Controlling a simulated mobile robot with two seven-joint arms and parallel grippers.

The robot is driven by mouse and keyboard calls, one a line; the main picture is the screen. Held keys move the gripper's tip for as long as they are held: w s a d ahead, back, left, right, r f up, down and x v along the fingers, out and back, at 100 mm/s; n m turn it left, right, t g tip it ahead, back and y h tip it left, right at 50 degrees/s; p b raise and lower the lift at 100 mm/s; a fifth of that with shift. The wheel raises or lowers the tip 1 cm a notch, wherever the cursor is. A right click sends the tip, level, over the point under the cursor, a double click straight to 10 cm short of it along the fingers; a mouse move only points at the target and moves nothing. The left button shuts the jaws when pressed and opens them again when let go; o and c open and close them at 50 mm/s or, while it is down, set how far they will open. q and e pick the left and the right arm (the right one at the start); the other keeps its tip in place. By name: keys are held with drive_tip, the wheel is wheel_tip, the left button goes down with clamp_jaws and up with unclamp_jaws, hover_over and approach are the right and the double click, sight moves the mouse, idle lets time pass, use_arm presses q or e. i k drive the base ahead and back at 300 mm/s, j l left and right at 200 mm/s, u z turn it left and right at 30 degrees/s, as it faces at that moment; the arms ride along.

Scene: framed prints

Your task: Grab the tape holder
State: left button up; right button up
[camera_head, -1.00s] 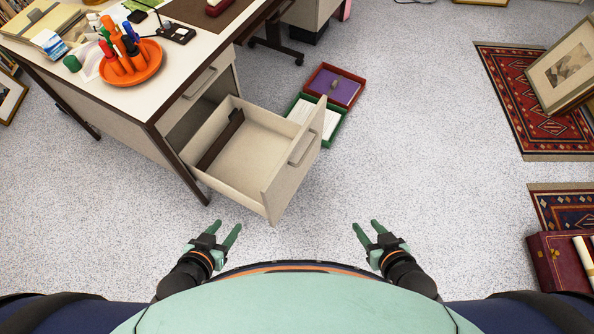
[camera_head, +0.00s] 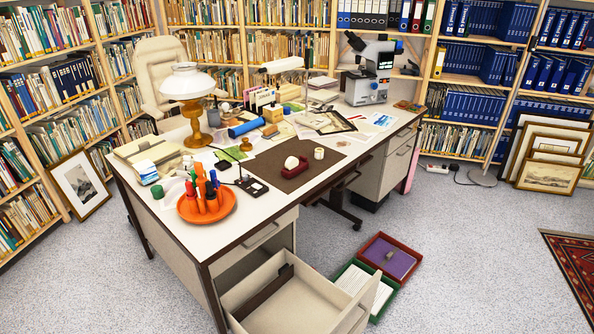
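The tape holder (camera_head: 297,176) has a dark red base with a white roll in it. It stands on the dark brown desk pad (camera_head: 275,184) on the white-topped desk (camera_head: 250,212). A small whitish roll (camera_head: 319,153) stands just behind it to the right. Neither of my grippers is in view.
An open drawer (camera_head: 300,306) juts from the desk's front. Red (camera_head: 391,256) and green (camera_head: 372,303) boxes lie on the floor beside it. An orange tray (camera_head: 206,207) of pens, an oil lamp (camera_head: 192,100) and a microscope (camera_head: 370,70) stand on the desk.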

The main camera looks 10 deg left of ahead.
sight(293, 166)
drive_tip(key=i+j, duration=0.1)
drive_tip(key=j, duration=0.25)
drive_tip(key=i+j+u, duration=0.1)
drive_tip(key=j, duration=0.3)
drive_tip(key=i+j, duration=0.1)
drive_tip(key=j, duration=0.25)
drive_tip(key=i+j, duration=0.1)
drive_tip(key=j, duration=0.3)
drive_tip(key=k+u, duration=0.05)
